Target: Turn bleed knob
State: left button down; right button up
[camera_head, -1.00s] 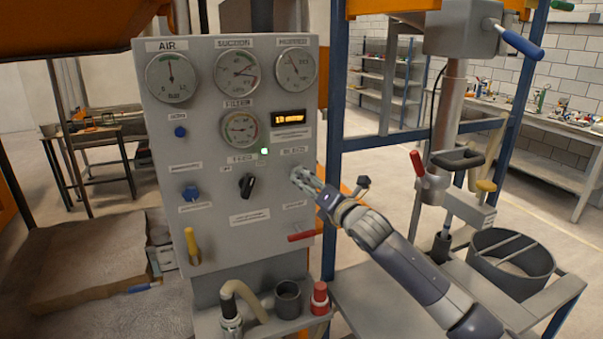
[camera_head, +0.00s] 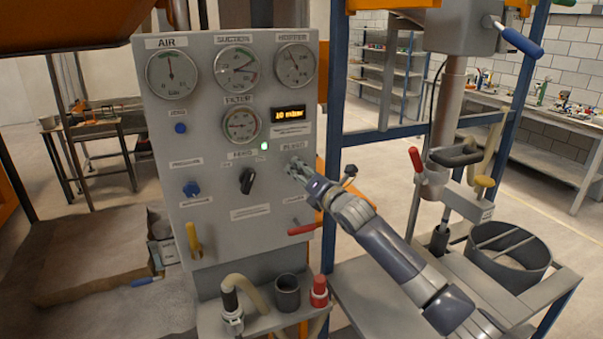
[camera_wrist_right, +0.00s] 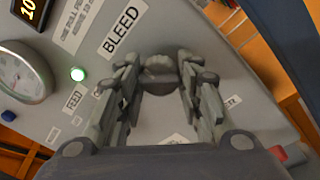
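The bleed knob (camera_wrist_right: 161,72) is a small dark grey knob below the BLEED label (camera_wrist_right: 121,30) on the grey control panel (camera_head: 232,225). In the right wrist view my right gripper (camera_wrist_right: 160,62) has one finger on each side of the knob, with the tips very close to it. Whether both tips press on it I cannot tell. In the head view the right gripper (camera_head: 292,169) reaches the panel from the right and hides most of the knob. The wrist view is rolled, so the label runs slanted. My left gripper is not in view.
A black selector knob (camera_head: 247,181) is left of the gripper, and a red lever (camera_head: 302,229) sits just below it. A lit display (camera_head: 289,114) and several gauges are above. A blue frame post (camera_head: 331,150) stands right of the panel.

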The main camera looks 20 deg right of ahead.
jog(key=shift+m, duration=0.4)
jog(key=m+b, duration=0.1)
jog(key=m, duration=0.1)
jog(key=shift+f+m, duration=0.1)
jog(key=shift+m, duration=0.3)
jog(key=m+b, duration=0.1)
jog(key=m, duration=0.3)
jog(key=shift+m+t+h, duration=0.3)
jog(key=shift+m+t, duration=0.1)
jog(key=m, duration=0.4)
jog(key=shift+a+t+h+b, duration=0.1)
jog(key=shift+t+h+b, duration=0.2)
jog(key=shift+b, duration=0.1)
jog(key=m+h, duration=0.1)
jog(key=m, duration=0.4)
jog(key=m+p, duration=0.1)
jog(key=m, duration=0.5)
jog(key=m+h+p, duration=0.1)
jog(key=m, duration=0.5)
jog(key=shift+a+h, duration=0.15)
jog(key=shift+h, duration=0.15)
jog(key=shift+m, duration=0.5)
